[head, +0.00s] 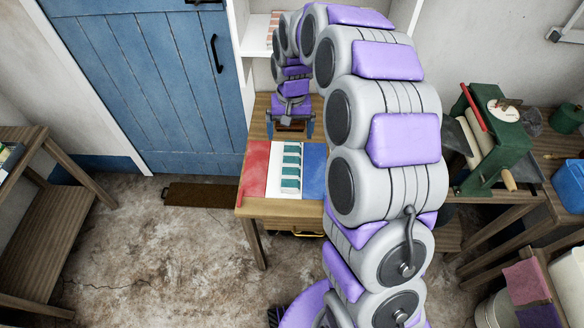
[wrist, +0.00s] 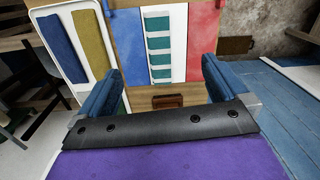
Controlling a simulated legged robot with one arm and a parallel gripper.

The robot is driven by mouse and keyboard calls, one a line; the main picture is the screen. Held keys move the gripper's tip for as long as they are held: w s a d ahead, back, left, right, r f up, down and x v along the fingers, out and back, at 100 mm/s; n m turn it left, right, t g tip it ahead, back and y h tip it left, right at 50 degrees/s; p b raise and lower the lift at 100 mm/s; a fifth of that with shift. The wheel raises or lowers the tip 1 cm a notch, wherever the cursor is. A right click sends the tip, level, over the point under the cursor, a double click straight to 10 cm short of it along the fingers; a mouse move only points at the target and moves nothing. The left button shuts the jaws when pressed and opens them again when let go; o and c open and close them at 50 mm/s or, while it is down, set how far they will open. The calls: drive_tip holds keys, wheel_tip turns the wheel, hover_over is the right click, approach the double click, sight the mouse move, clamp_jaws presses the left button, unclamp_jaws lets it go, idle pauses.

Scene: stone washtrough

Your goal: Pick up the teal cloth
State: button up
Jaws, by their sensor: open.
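Teal bands (head: 291,160) run across a white strip on a small wooden table in the head view. The teal and white strip also shows in the wrist view (wrist: 160,43). I cannot tell whether the bands are one cloth or several pieces. My gripper (head: 290,132) hangs at the table's far side, beyond the teal bands. In the wrist view my gripper (wrist: 158,68) has its two blue fingers wide apart with nothing between them. The teal strip lies past the fingertips, apart from them.
A red panel (head: 254,172) and a blue panel (head: 313,172) flank the strip. A small brown wooden object (wrist: 168,101) sits near my gripper. A white tray (wrist: 104,22) holds blue and olive pieces. A green machine (head: 494,140) stands right; open floor lies left.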

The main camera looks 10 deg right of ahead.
drive_tip(key=w+d+f+m, duration=0.1)
drive_tip(key=w+f, duration=0.7)
drive_tip(key=b, duration=0.3)
hover_over(292, 164)
drive_tip(key=f, duration=0.8)
drive_tip(key=w+f, duration=0.1)
drive_tip(key=f, duration=0.3)
drive_tip(key=shift+a, duration=0.35)
drive_tip(key=f, duration=0.1)
drive_tip(key=f+b, duration=0.1)
drive_tip(key=f, duration=0.3)
drive_tip(key=shift+s+d, duration=0.35)
drive_tip(key=c, duration=1.1)
